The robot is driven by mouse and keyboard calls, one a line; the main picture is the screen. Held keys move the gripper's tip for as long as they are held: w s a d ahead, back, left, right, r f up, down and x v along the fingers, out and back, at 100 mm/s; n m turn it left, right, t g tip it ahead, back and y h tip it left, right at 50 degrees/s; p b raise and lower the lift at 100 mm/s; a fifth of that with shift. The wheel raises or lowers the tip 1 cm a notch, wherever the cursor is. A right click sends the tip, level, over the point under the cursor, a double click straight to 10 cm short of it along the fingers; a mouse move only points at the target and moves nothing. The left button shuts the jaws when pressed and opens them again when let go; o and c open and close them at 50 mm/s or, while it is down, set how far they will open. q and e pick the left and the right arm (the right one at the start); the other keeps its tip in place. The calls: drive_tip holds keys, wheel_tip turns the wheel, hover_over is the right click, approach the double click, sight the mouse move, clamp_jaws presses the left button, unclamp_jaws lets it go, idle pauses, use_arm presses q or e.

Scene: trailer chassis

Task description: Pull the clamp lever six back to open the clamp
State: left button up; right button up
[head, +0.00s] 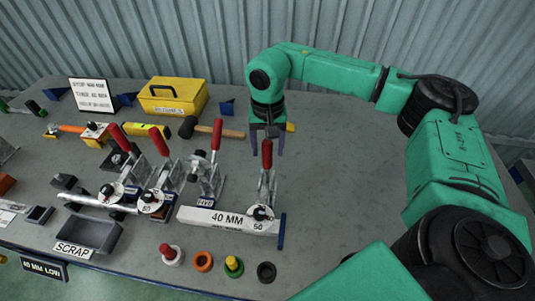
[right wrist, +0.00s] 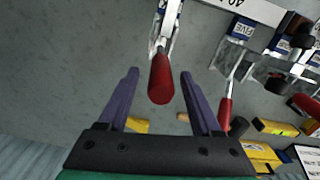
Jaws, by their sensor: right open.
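The rightmost toggle clamp has an upright lever with a red grip (head: 267,154), which I take as lever six; its own number label is not readable. The clamp stands at the right end of the white bar marked 40 MM (head: 228,220), beside a dial reading 50 (head: 260,213). My right gripper (head: 267,147) is open just behind this lever. In the right wrist view the red grip (right wrist: 161,78) points in between the two open purple fingers, with a gap on each side. My left gripper is not in view.
The clamp labelled FIVE (head: 204,202) has its own upright red lever (head: 216,136) just to the left. A mallet (head: 210,131) lies behind the clamps. Coloured knobs (head: 203,261) line the front, and a grey SCRAP tray (head: 92,235) stands front left. The table's right side is clear.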

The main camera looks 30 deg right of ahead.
sight(267, 159)
wheel_tip(267, 159, down, 5)
drive_tip(key=shift+w+r+p, duration=0.1)
drive_tip(key=shift+r+p, duration=0.05)
drive_tip(key=shift+p, duration=0.25)
drive_tip(key=shift+f, duration=0.2)
clamp_jaws()
idle(0.9)
